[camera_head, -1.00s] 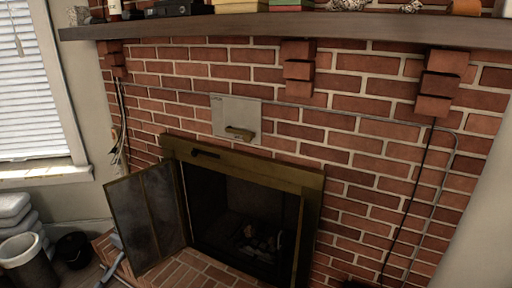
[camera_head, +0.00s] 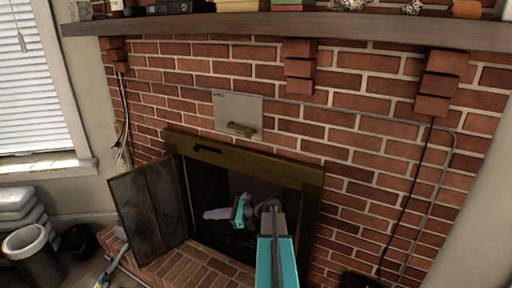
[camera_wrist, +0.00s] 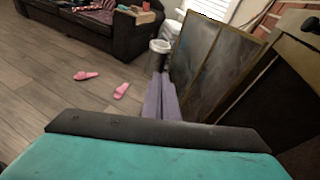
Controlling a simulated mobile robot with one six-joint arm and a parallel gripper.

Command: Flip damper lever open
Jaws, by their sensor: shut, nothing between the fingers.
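The damper plate (camera_head: 225,103) is a pale metal plate on the brick wall above the firebox. Its brass lever (camera_head: 241,130) sticks out low on the plate, lying about level. My gripper (camera_head: 206,215) is in front of the firebox opening, below the lever and apart from it. Its purple fingers are closed together and empty; they also show in the wrist view (camera_wrist: 161,88), pointing away from the plate towards the room. I cannot make out the damper plate in the wrist view.
The brass firebox frame (camera_head: 290,171) has its left door (camera_head: 150,215) swung out, left of my gripper. The mantel (camera_head: 330,30) overhangs above, with brick corbels under it. A bin (camera_head: 32,262) stands at left. Pink slippers (camera_wrist: 121,91) lie on the open floor before a sofa (camera_wrist: 85,28).

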